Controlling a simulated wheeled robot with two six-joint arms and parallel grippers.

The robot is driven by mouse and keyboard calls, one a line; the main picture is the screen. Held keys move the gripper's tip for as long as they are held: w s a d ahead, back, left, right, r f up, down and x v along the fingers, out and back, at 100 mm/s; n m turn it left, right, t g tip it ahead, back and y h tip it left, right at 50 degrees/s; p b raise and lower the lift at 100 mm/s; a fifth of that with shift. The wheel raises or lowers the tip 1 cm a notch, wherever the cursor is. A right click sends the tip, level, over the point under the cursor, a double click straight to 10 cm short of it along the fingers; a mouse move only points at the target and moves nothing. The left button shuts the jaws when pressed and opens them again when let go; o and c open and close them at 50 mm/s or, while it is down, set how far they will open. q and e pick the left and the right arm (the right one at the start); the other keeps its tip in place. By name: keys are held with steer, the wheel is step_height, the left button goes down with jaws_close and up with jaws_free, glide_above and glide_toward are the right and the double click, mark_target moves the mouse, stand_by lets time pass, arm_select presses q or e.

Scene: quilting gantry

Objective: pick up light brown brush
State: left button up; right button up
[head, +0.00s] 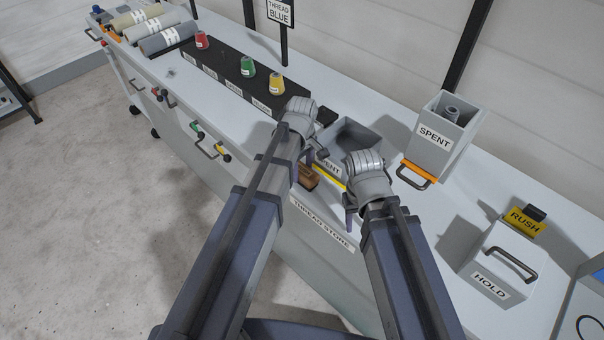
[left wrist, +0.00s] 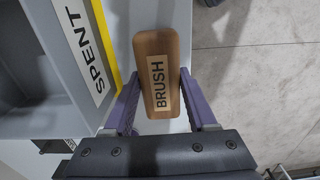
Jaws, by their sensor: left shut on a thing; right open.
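The light brown brush (left wrist: 159,58) is a wooden block with a BRUSH label in the left wrist view. It lies between the two purple fingers of my left gripper (left wrist: 160,112), which is shut on it. In the head view the brush (head: 308,178) shows partly, at the front edge of the counter beside a grey SPENT bin; my left arm hides some of it. My left gripper (head: 308,155) is mostly hidden there by its own wrist. My right gripper (head: 349,216) is to the right, apart from the brush, open; its fingers show only partly.
The grey SPENT bin (left wrist: 62,15) with a yellow strip is close beside the brush. A taller SPENT box (head: 441,133), a HOLD box (head: 494,264) and a RUSH sign (head: 524,221) stand to the right. Several thread cones sit on a black rack (head: 226,76) to the left.

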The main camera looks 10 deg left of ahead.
mark_target(302, 169)
arm_select(q)
jaws_close()
steer(key=shift+r, duration=0.15)
arm_select(e)
steer(key=shift+r, duration=0.2)
arm_select(q)
step_height(302, 169, up, 10)
steer(key=p, duration=1)
arm_select(e)
step_height(302, 169, up, 10)
steer(key=shift+f, duration=0.15)
